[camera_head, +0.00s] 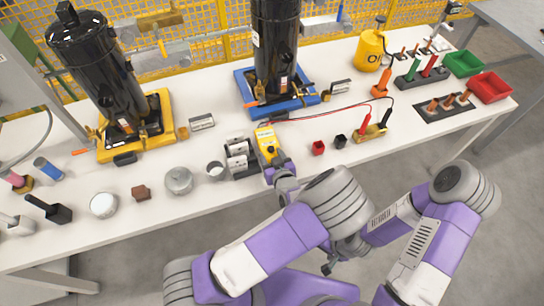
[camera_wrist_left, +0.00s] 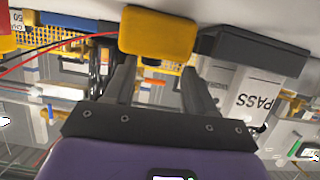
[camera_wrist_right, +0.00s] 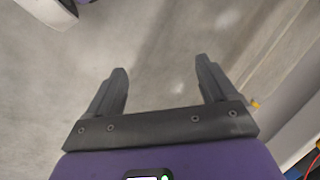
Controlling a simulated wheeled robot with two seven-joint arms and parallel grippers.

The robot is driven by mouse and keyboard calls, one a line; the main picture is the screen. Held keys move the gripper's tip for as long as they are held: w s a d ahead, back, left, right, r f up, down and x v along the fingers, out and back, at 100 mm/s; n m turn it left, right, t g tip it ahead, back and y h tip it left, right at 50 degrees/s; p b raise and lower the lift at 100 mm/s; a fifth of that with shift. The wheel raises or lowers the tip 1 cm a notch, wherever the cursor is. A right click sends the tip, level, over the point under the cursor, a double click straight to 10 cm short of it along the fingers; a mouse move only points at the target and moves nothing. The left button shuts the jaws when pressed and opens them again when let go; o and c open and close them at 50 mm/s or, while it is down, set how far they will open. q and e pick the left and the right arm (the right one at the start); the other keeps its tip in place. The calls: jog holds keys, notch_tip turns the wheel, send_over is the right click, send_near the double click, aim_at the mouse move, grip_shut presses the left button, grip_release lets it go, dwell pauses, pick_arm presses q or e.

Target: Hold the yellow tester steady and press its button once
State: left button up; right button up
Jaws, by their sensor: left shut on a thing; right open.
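The yellow tester (camera_head: 267,142) stands at the table's front edge, beside a dark rack holding white labelled blocks. It has a pale face; I cannot make out its button. My left gripper (camera_head: 275,168) is shut on the tester from the front edge. In the left wrist view the tester (camera_wrist_left: 158,34) shows as a yellow block at the tips of the left fingers (camera_wrist_left: 158,68). My right gripper (camera_wrist_right: 160,78) is open and empty, over bare floor. In the head view the right gripper (camera_head: 329,267) hangs low in front of the table, partly hidden by my arm.
The dark rack (camera_head: 243,170) with white PASS-labelled blocks (camera_wrist_left: 248,92) is close beside the left gripper. A small red cup (camera_head: 318,148) and a black cup (camera_head: 340,141) stand to the right. Red and black leads cross behind the tester to a yellow-based probe stand (camera_head: 371,134).

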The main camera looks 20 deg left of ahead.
jog(key=shift+f, duration=0.1)
grip_shut()
dwell(0.4)
dwell(1.3)
